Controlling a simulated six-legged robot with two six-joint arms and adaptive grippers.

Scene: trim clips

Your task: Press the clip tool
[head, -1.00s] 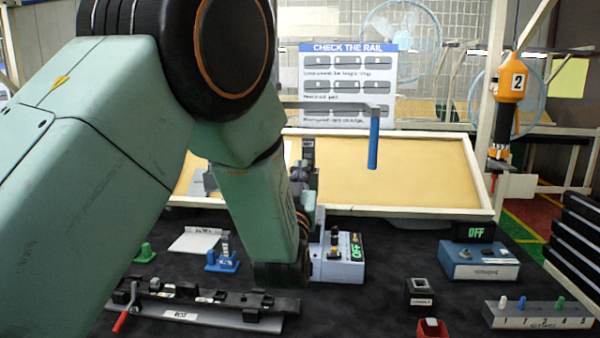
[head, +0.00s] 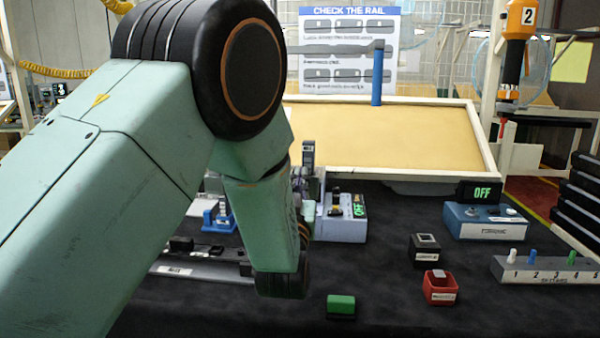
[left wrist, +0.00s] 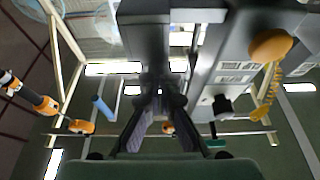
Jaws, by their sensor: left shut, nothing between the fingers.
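A grey-blue box (head: 341,228) with a black switch and a green OFF display stands just right of my left arm. A small blue fixture (head: 218,216) with a grey upright shows partly behind my arm. My left gripper (head: 302,182) is largely hidden behind my forearm in the head view, near the box's left side. In the left wrist view its two fingers (left wrist: 159,97) come together with nothing visible between them. My right gripper is not in view.
A dark rail (head: 205,263) lies partly behind my arm. A green block (head: 341,305), a red holder (head: 440,287), a black block (head: 425,250), a blue OFF unit (head: 487,220) and a numbered peg rack (head: 545,270) stand right. A blue-handled bar (head: 377,75) hangs above.

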